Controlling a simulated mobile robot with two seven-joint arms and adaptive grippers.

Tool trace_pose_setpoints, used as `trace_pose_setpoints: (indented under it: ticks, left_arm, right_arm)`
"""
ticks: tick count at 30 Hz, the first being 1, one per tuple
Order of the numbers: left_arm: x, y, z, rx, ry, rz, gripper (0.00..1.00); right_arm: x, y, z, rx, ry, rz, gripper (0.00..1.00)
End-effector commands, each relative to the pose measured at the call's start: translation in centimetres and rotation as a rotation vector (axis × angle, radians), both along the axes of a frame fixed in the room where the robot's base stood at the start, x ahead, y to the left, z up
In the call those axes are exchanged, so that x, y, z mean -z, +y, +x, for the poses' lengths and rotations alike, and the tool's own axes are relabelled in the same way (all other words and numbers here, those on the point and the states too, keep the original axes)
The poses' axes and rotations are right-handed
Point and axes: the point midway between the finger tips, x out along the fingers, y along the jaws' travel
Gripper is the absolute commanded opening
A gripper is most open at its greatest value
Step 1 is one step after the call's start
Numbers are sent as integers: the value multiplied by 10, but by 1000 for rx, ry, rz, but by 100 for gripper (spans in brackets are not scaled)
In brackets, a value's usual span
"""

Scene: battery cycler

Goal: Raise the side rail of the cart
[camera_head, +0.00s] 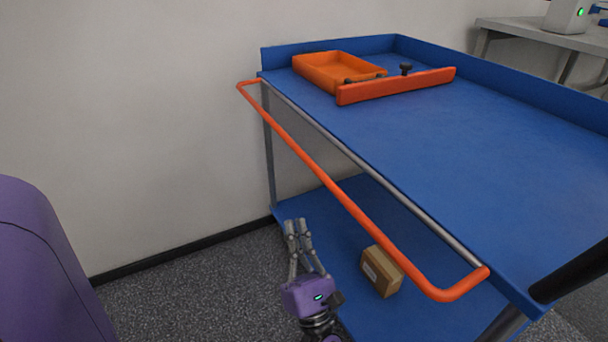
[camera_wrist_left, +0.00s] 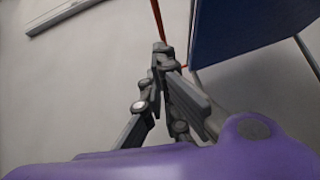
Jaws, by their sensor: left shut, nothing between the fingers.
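The blue cart (camera_head: 430,150) fills the right of the head view. Its orange side rail (camera_head: 335,185) hangs out from the near long edge, lowered below the level of the top. My right gripper is out of view.
An orange tray (camera_head: 325,72) and an orange bar with dark knobs (camera_head: 400,86) are on the cart's top. A cardboard box (camera_head: 382,270) sits on the lower shelf (camera_head: 340,235). A wall (camera_head: 130,130) stands behind. A grey table (camera_head: 540,35) is at the far right.

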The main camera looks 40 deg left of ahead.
Motion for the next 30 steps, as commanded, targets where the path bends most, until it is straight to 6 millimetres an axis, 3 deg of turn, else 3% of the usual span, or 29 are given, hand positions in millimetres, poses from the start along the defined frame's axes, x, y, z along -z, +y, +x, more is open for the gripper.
trace_pose_setpoints:
  ticks: [5,17,22,30]
  left_arm:
    - [-14,11,7,8,-8,-1,0]
    - [-72,61,38,8,-5,1,0]
    - [-97,58,41,9,-5,-1,0]
    - [-109,57,44,8,-1,0,0]
  right_arm:
    - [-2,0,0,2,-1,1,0]
    - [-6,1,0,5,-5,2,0]
    - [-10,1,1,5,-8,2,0]
    - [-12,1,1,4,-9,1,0]
